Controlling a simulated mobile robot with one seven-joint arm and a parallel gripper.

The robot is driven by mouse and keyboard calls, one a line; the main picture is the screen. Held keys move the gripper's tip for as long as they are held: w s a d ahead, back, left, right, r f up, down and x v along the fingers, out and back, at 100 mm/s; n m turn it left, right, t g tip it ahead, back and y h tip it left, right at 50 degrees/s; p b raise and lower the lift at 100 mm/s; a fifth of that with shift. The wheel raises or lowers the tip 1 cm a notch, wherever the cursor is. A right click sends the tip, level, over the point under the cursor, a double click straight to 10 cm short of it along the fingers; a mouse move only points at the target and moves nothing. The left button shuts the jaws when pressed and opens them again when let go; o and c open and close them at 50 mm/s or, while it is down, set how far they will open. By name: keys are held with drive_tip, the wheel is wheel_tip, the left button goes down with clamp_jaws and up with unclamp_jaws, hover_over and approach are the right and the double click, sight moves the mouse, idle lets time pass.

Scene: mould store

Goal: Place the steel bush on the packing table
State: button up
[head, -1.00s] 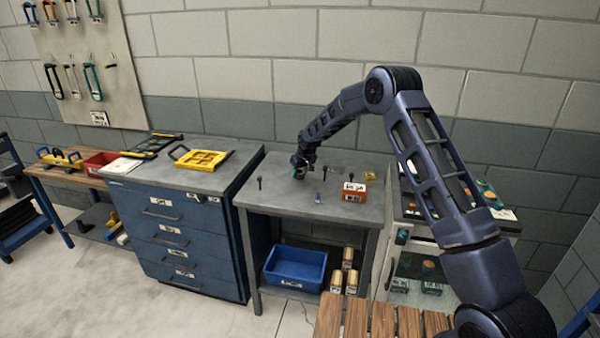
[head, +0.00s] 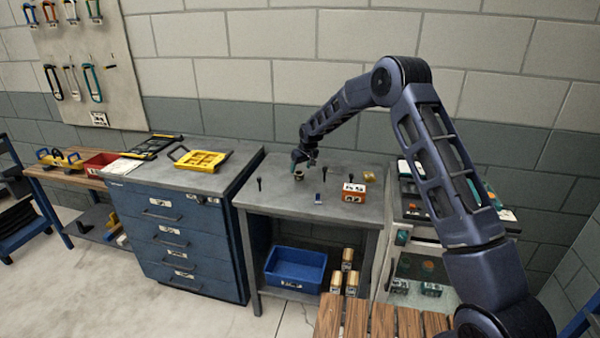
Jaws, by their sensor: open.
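My gripper (head: 308,163) is open and empty, just above the back part of a grey-topped table (head: 275,187), which I take to be the packing table. A small round piece (head: 299,175), probably the steel bush, sits on the tabletop just below and slightly left of my gripper. It appears upright and apart from the fingers, though it is too small to make out well.
Dark upright pegs (head: 259,184), a small blue item (head: 319,199), an orange labelled box (head: 354,192) and a yellowish piece (head: 369,176) share the tabletop. A blue bin (head: 295,267) stands below. A blue drawer cabinet (head: 175,235) adjoins on the left.

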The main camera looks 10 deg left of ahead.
drive_tip(key=v, duration=0.8)
drive_tip(key=shift+d+r, duration=0.15)
drive_tip(key=s+d+r+m, duration=0.2)
drive_tip(key=s+d+r, duration=0.2)
drive_tip(key=d+r, duration=1.15)
drive_tip(key=s+d+r+m+t+h, duration=0.1)
drive_tip(key=s+d+r, duration=0.35)
drive_tip(key=d, duration=0.45)
drive_tip(key=s+d+r+m+h, duration=0.1)
drive_tip(key=s+d+r, duration=0.2)
drive_tip(key=s+d, duration=0.45)
drive_tip(key=s+d+r+m, duration=0.2)
drive_tip(key=s+d+m, duration=0.1)
drive_tip(key=s+d, duration=1.05)
drive_tip(key=s+d+f+m, duration=0.1)
drive_tip(key=s+d+f, duration=0.1)
drive_tip(key=s, duration=0.6)
drive_tip(key=s+d+f+m+h, duration=0.1)
drive_tip(key=s+d+f, duration=0.1)
drive_tip(key=s+d, duration=0.3)
drive_tip(key=s, duration=0.3)
drive_tip(key=shift+d, duration=0.35)
drive_tip(key=shift+o, duration=0.2)
